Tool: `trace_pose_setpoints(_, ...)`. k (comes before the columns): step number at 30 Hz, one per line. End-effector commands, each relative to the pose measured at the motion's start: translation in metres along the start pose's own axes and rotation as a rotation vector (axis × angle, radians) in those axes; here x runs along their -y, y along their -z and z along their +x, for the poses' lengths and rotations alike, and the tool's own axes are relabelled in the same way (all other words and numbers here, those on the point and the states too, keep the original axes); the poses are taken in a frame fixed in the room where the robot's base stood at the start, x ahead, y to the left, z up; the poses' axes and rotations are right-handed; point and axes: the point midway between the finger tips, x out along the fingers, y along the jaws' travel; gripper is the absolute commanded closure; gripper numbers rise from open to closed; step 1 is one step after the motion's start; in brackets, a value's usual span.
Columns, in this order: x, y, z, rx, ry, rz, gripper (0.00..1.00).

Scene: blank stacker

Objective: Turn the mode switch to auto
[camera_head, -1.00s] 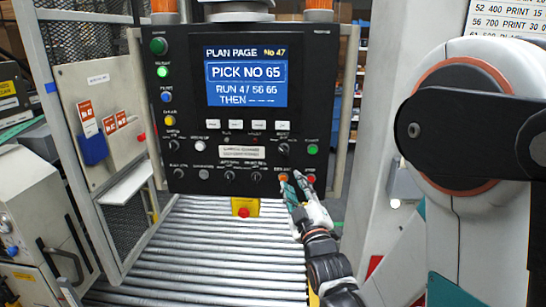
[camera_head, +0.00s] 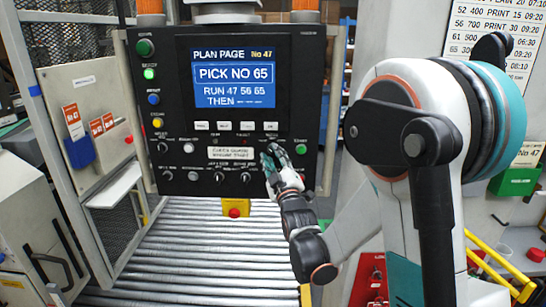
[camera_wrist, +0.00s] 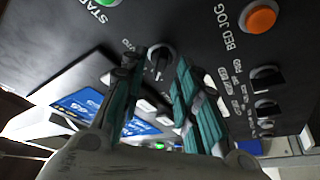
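The black control panel (camera_head: 205,135) stands upright ahead, with a lit blue screen. In the wrist view a black rotary knob (camera_wrist: 161,60) with a pale pointer line shows between my fingertips; part of a label beside it reads like "UTO", so I take it as the mode switch. In the head view my gripper (camera_head: 273,152) covers that knob at the panel's lower right. In the wrist view my gripper (camera_wrist: 160,62) is open, one teal finger on each side of the knob. I cannot tell whether either finger touches it.
A green start button (camera_wrist: 104,2) and an orange bed jog button (camera_wrist: 261,17) flank the knob. Other small knobs (camera_wrist: 266,78) lie to the right. Below the panel are a yellow box with a red button (camera_head: 235,211) and a roller conveyor (camera_head: 200,250).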

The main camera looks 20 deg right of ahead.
Motion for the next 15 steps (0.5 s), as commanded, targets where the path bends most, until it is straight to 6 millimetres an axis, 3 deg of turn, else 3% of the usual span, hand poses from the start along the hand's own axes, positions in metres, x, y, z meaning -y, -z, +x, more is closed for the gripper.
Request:
trace_pose_setpoints(6,0.0,0.0001,0.0129,0.0,0.0,0.0,0.71)
trace_pose_setpoints(14,-0.0002,0.0002,0.0135,0.0,0.0,0.0,0.71)
trace_pose_setpoints(15,-0.0002,0.0002,0.0134,0.0,0.0,0.0,0.8)
